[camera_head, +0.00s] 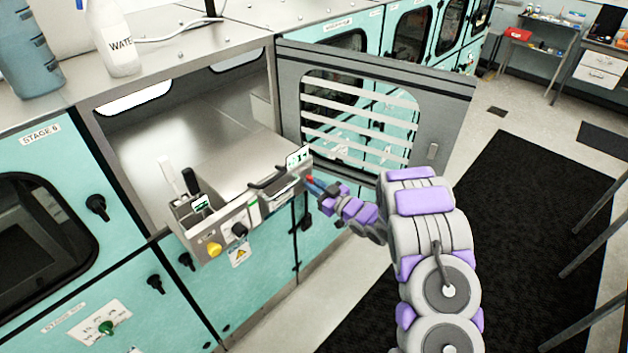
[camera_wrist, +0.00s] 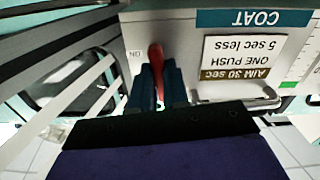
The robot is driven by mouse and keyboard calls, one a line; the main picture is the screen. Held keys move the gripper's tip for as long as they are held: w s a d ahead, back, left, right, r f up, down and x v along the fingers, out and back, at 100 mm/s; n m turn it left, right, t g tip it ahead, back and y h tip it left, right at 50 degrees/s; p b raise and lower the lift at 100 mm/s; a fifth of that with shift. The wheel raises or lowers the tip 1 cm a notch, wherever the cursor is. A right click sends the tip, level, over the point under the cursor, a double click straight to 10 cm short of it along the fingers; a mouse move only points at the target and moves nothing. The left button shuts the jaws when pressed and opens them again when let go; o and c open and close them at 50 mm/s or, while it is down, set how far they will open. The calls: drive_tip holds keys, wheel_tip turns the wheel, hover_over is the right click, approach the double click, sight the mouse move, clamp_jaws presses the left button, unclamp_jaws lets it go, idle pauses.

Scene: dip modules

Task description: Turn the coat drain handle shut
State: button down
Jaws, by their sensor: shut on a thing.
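The coat drain handle is a small red lever (camera_wrist: 156,58) on the grey front panel (camera_wrist: 200,85) under the blue COAT label (camera_wrist: 252,18), which appears upside down in the wrist view. My gripper (camera_wrist: 160,75) has its dark blue fingers closed on both sides of the red lever. In the head view my gripper (camera_head: 316,186) reaches from the right to the panel's right end, and the red lever (camera_head: 309,180) shows as a small spot at the fingertips. The fingers hide part of the lever. A letter marking beside it reads "ON".
A grey windowed door (camera_head: 440,100) stands open behind my arm.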

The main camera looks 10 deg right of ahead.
drive_tip(key=shift+s+f+m+p, duration=0.1)
drive_tip(key=shift+f+m+p, duration=0.1)
drive_tip(key=shift+m+p, duration=0.35)
drive_tip(key=shift+m, duration=0.25)
drive_tip(key=c, duration=1.1)
unclamp_jaws()
drive_tip(key=shift+r, duration=0.15)
drive_tip(key=shift+d, duration=0.1)
drive_tip(key=b+v, duration=0.1)
drive_tip(key=v, duration=1.6)
drive_tip(key=shift+d, duration=0.1)
